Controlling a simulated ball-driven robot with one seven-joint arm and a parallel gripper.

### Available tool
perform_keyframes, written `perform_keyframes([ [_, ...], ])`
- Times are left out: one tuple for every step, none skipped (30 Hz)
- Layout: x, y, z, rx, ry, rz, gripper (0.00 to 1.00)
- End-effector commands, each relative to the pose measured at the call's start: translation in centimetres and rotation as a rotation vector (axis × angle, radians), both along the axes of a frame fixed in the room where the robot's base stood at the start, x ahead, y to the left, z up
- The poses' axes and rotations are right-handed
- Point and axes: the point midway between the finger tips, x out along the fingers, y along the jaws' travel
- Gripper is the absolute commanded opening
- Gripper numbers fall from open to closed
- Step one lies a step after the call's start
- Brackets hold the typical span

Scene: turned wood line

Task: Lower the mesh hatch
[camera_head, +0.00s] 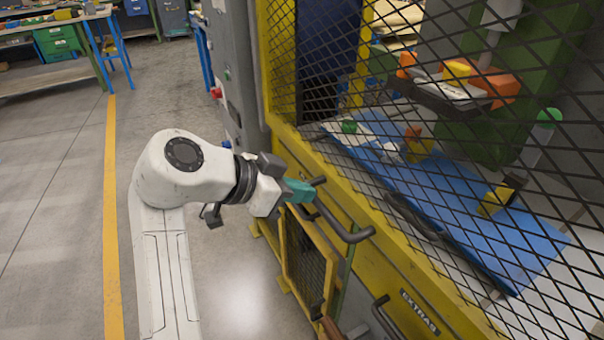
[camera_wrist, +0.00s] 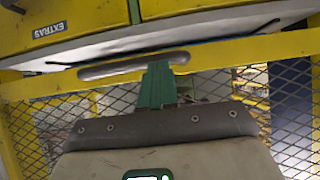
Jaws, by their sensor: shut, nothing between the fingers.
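The mesh hatch (camera_head: 440,130) is a black diamond mesh in a yellow frame, filling the right of the head view. Its mesh also shows in the wrist view (camera_wrist: 215,85). A dark bar handle (camera_head: 343,225) stands out from the yellow metalwork; a grey handle (camera_wrist: 105,70) lies along the yellow bar in the wrist view. My gripper (camera_head: 305,191) has teal fingers, shut and empty. Their tips (camera_wrist: 157,70) overlap the handle in the wrist view, near its right end. I cannot tell whether they touch it. The fingers hide part of the handle.
Behind the mesh are a blue mat (camera_head: 465,225) and an orange and black tool (camera_head: 480,80). A drawer marked EXTRAS (camera_head: 420,312) has its own handle (camera_head: 385,318) at the lower right. A grey control column (camera_head: 232,75) stands beyond my arm. The floor (camera_head: 60,200) at left is clear.

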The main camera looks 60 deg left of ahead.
Motion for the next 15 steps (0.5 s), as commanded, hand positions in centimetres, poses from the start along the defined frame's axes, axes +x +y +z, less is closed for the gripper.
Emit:
perform_keyframes([
  [0.4,-0.3,-1.2,-0.002,-0.001,-0.007,0.0],
  [0.4,-0.3,-1.5,-0.001,-0.002,-0.008,0.0],
  [0.4,-0.3,-1.9,-0.001,-0.002,-0.008,0.0],
  [0.4,-0.3,-2.2,-0.001,-0.002,-0.008,0.0],
  [0.4,-0.3,-2.4,-0.001,-0.002,-0.008,0.0],
  [0.4,-0.3,-2.6,-0.001,-0.002,-0.008,0.0],
  [0.4,-0.3,-2.7,0.001,-0.002,-0.008,0.0],
  [0.4,-0.3,-2.8,0.001,-0.002,-0.008,0.0],
  [0.4,-0.3,-2.8,0.001,-0.002,-0.008,0.0],
  [0.4,-0.3,-2.9,0.001,-0.002,-0.008,0.0],
  [0.4,-0.3,-2.9,0.001,-0.002,-0.008,0.0],
  [0.4,-0.3,-2.9,0.001,-0.002,-0.008,0.0],
  [0.4,-0.3,-2.9,0.001,-0.002,-0.008,0.0],
  [0.5,-0.3,-2.9,0.001,-0.001,-0.008,0.0],
  [0.5,-0.3,-2.9,0.001,-0.001,-0.008,0.0],
])
